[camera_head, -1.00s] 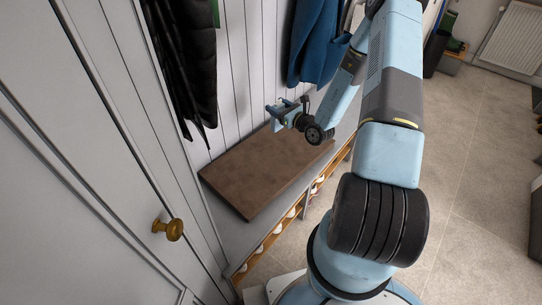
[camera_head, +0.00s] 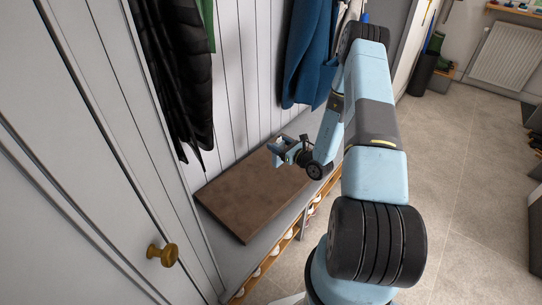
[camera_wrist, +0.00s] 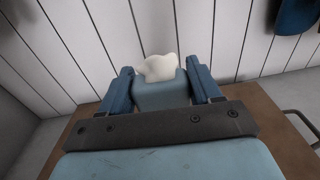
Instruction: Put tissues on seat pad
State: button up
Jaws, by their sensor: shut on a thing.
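The tissues (camera_wrist: 161,92) are a blue box with a white tissue sticking out of its top. They stand upright between the two blue fingers of my gripper (camera_wrist: 159,72) in the wrist view. My gripper is shut on the box. In the head view my gripper (camera_head: 280,150) is at the far right end of the brown seat pad (camera_head: 240,196), and the box is too small to make out clearly there. The pad also shows behind and below my gripper in the wrist view (camera_wrist: 268,122). Whether the box touches the pad is hidden by my gripper.
The pad lies on a grey bench against a white panelled wall (camera_head: 240,80). A blue coat (camera_head: 308,55) and dark coats (camera_head: 172,70) hang above. A grey door with a brass knob (camera_head: 163,254) is at left. Most of the pad is bare.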

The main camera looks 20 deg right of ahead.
jog(key=w+a+f, duration=0.2)
jog(key=w+f, duration=0.1)
jog(key=f, duration=0.5)
jog(key=shift+w+a, duration=0.2)
jog(key=shift+f, duration=0.2)
jog(key=o, duration=1.3)
jog(key=shift+r, duration=0.15)
